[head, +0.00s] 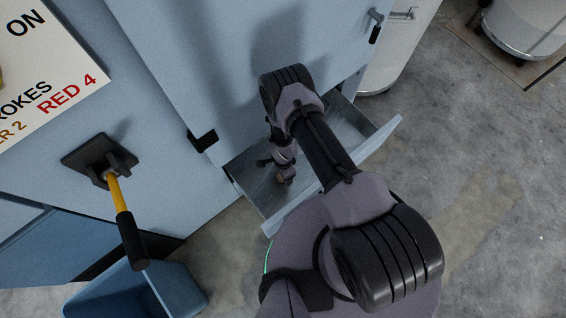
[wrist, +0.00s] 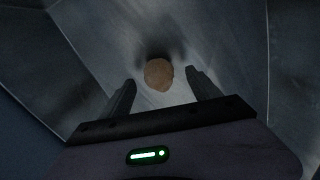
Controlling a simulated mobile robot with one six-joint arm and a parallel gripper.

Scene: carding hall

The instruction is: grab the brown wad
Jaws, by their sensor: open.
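The brown wad (wrist: 159,73) is a small rounded lump on the grey metal floor of an open drawer. In the wrist view it lies between and slightly beyond the tips of my gripper (wrist: 160,88), with a gap on each side. My gripper is open and empty, reaching down into the drawer (head: 383,137). In the head view my gripper (head: 282,180) is small and dark, and a bit of the brown wad (head: 281,179) shows at its fingers. The exact height of the fingertips above the drawer floor is hard to tell.
The drawer's walls surround my gripper. A pale blue machine panel (head: 170,70) rises behind it. A yellow lever with a black grip (head: 131,240) sticks out at the left, above a blue bin (head: 180,290). Grey concrete floor (head: 480,170) is open at the right.

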